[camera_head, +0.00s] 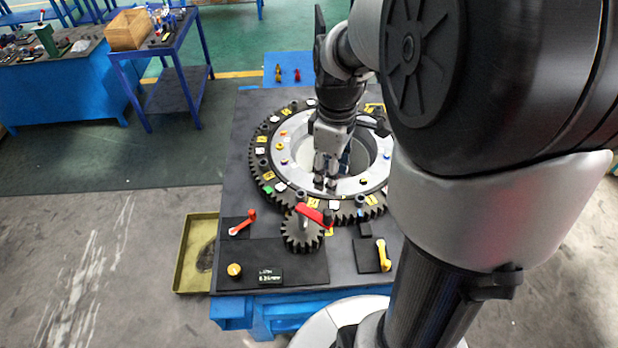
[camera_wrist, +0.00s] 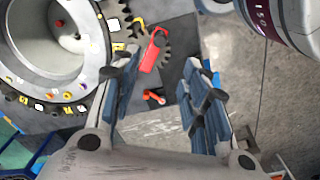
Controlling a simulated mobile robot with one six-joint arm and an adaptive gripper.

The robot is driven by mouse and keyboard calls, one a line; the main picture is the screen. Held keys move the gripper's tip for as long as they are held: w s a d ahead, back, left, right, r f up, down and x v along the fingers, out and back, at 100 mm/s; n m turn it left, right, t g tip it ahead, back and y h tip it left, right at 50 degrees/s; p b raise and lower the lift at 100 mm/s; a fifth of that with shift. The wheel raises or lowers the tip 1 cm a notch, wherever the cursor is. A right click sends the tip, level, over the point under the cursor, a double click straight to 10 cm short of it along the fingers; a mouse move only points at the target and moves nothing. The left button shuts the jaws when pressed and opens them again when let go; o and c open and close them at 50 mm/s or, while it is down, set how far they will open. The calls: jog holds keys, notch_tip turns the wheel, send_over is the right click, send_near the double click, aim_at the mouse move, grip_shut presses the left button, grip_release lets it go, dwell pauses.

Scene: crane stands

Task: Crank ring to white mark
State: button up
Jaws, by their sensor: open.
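A large ring (camera_head: 262,170) with black outer teeth and a grey inner band lies on the dark table; yellow, white and other coloured marks dot it. White marks include one at the front (camera_head: 334,205) and one at front left (camera_head: 281,187). A small black pinion gear (camera_head: 302,240) stands at the ring's front edge, with a red crank handle (camera_head: 314,214) on top. My gripper (camera_head: 325,184) is open and empty, over the ring's front, behind the crank. In the wrist view the red crank (camera_wrist: 152,52) shows between my open fingers (camera_wrist: 160,68), apart from them. The ring's right part is hidden by my arm.
A red lever (camera_head: 243,223), a yellow lever (camera_head: 383,256), a yellow knob (camera_head: 234,270) and a black label plate (camera_head: 271,276) sit on the table front. An olive tray (camera_head: 187,270) lies at the left. A blue cart (camera_head: 178,75) stands farther back.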

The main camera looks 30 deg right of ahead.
aim_at(328, 211)
notch_tip(328, 211, down, 16)
jog(key=b, duration=0.3)
jog(key=shift+r, duration=0.25)
grip_shut()
dwell(0.5)
